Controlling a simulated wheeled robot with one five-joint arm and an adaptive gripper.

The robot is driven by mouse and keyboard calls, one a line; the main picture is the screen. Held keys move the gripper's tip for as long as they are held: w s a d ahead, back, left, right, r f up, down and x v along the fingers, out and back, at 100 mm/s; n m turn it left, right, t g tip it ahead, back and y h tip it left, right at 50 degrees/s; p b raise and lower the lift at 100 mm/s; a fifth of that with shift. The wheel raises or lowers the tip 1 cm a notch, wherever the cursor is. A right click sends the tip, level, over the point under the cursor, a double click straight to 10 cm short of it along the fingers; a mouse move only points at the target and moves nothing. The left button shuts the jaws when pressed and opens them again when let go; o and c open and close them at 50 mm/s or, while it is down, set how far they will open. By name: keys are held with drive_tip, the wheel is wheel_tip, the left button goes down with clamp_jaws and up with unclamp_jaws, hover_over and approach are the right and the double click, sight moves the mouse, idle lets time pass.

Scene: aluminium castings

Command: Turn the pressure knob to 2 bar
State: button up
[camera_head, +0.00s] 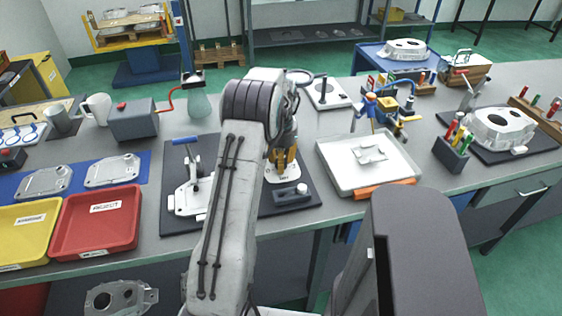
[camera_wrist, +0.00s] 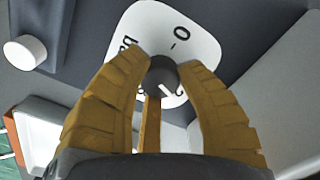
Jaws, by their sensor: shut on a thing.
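The pressure knob (camera_wrist: 162,76) is a small dark round knob with a white pointer line, seen in the wrist view. It sits on a white dial plate (camera_wrist: 150,22) with a "0", a tick and the letters "bar". The knob's white line points down and right in that view, away from the "0". My gripper (camera_wrist: 164,70) has its orange-brown fingers shut on the knob from both sides. In the head view my gripper (camera_head: 284,160) is low over the white dial plate (camera_head: 281,178); the knob is hidden there. Other marks on the dial are hidden by the fingers.
A grey block with a white round button (camera_head: 302,188) stands close in front of the dial. A white tray (camera_head: 335,180) is to the right, a clamp fixture (camera_head: 188,190) to the left. Red (camera_head: 70,246) and yellow bins (camera_head: 28,257) are further left.

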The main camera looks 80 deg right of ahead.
drive_tip(key=shift+a+f+m, duration=0.15)
drive_tip(key=shift+m, duration=0.45)
drive_tip(key=o, duration=1.2)
wheel_tip(320, 180, up, 12)
drive_tip(key=shift+r, duration=0.1)
idle(1.0)
